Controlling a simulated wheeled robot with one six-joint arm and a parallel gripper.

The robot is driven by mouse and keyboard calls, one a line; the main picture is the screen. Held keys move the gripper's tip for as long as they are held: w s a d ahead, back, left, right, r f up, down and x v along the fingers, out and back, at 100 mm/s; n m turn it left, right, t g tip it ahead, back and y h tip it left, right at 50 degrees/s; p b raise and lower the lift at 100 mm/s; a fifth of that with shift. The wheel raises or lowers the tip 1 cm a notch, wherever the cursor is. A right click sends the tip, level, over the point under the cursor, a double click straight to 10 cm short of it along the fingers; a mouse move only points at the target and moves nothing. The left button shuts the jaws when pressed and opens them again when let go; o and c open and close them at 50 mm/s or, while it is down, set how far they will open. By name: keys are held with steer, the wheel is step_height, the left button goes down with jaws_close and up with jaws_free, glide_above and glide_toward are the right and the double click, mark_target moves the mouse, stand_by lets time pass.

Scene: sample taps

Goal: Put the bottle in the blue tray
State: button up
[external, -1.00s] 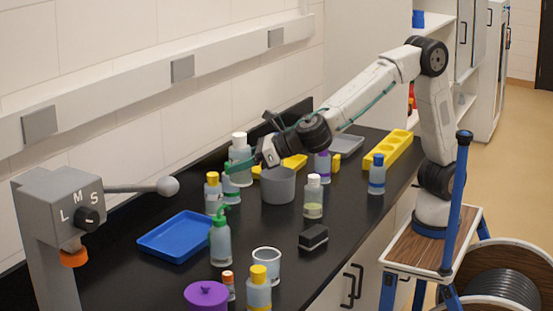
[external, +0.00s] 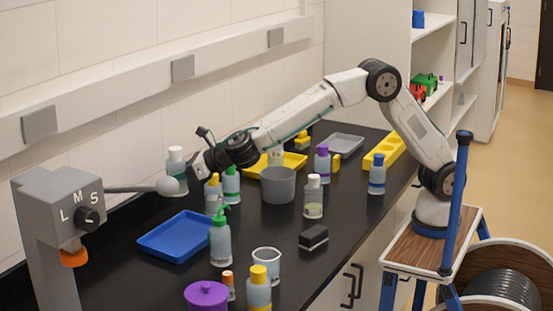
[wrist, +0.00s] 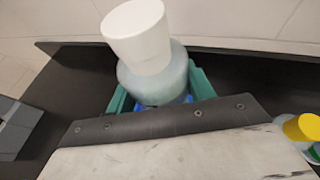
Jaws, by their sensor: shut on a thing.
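The white-capped bottle (external: 176,174) is pale and translucent, and is held upright above the bench, behind the blue tray. My gripper (wrist: 160,95) is shut on it, with green fingers on either side of its body in the wrist view. The bottle's white cap and shoulder (wrist: 152,72) show there, and its lower part is hidden. The blue tray (external: 151,241) lies flat and empty on the black bench, forward of and below the bottle. A little blue shows under the bottle in the wrist view; I cannot tell what it is.
A grey lever with a round knob (external: 167,186) on the grey post reaches close in front of the bottle. Yellow-capped (external: 213,196), green-capped (external: 231,187) and green-pump (external: 220,240) bottles stand right of the tray. A grey beaker (external: 278,186) stands further right.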

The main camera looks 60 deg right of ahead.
glide_above(182, 239)
step_height(182, 239, down, 15)
steer(key=shift+s+r, duration=0.1)
stand_by(0.4)
steer(key=o, duration=1.1)
steer(key=shift+f, duration=0.2)
steer(key=shift+o, duration=0.2)
